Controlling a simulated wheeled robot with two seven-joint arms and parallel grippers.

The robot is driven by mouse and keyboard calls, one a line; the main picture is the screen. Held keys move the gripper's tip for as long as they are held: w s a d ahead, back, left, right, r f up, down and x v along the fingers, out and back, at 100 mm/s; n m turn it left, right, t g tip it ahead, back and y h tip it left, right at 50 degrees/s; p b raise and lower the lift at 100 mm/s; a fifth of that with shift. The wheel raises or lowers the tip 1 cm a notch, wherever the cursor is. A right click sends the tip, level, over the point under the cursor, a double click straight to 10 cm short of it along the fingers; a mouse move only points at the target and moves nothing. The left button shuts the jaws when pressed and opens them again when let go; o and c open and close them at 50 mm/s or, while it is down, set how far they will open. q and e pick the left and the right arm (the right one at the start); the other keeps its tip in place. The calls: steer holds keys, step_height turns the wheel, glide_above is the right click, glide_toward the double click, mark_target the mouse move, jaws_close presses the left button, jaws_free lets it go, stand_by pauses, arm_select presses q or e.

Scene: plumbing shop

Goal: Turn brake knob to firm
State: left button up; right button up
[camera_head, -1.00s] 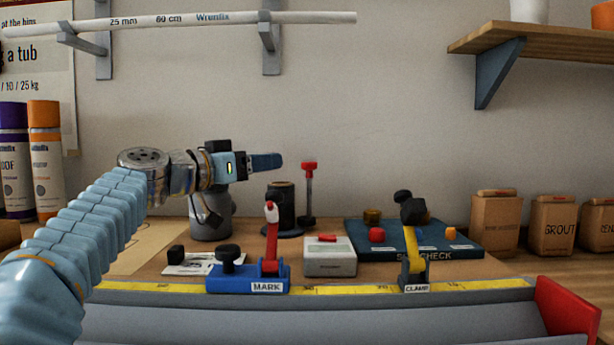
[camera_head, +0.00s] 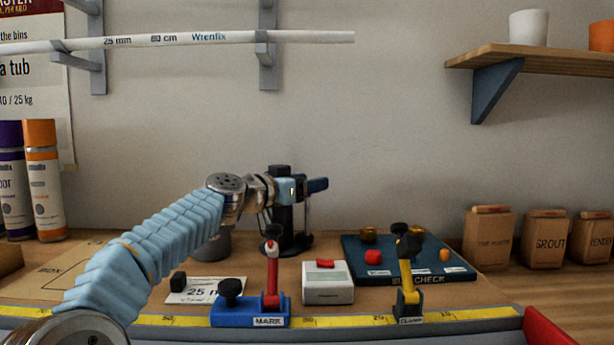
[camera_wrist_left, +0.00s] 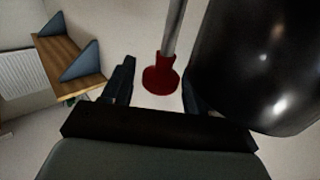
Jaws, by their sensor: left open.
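No label reading "brake" is legible, so I cannot tell which knob is the brake knob. A black knob (camera_head: 230,288) stands on the blue MARK block (camera_head: 236,315), beside its red lever (camera_head: 273,270). My left gripper (camera_head: 318,185) is open above the bench, over the black upright stand (camera_head: 289,215), pointing right. In the left wrist view a red piece (camera_wrist_left: 160,80) on a grey rod lies between the spread fingers (camera_wrist_left: 157,88), apart from both as far as I can see. A large glossy black form (camera_wrist_left: 265,60) fills the right side there.
The yellow CLAMP lever (camera_head: 406,270) stands on the tape strip at the right. Paper bags (camera_head: 545,240) line the right.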

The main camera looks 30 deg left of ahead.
arm_select(q)
steer(key=c, duration=1)
steer(key=shift+o, duration=0.2)
steer(key=shift+d+f+n+y+b, duration=0.1)
steer(key=shift+d+n+y+b, duration=0.1)
steer(key=shift+n+y+b, duration=0.3)
steer(key=shift+a+n+t+y, duration=0.15)
steer(key=shift+n+t+y, duration=0.2)
steer(key=shift+y, duration=0.55)
steer(key=o, duration=1)
steer(key=shift+c, duration=0.2)
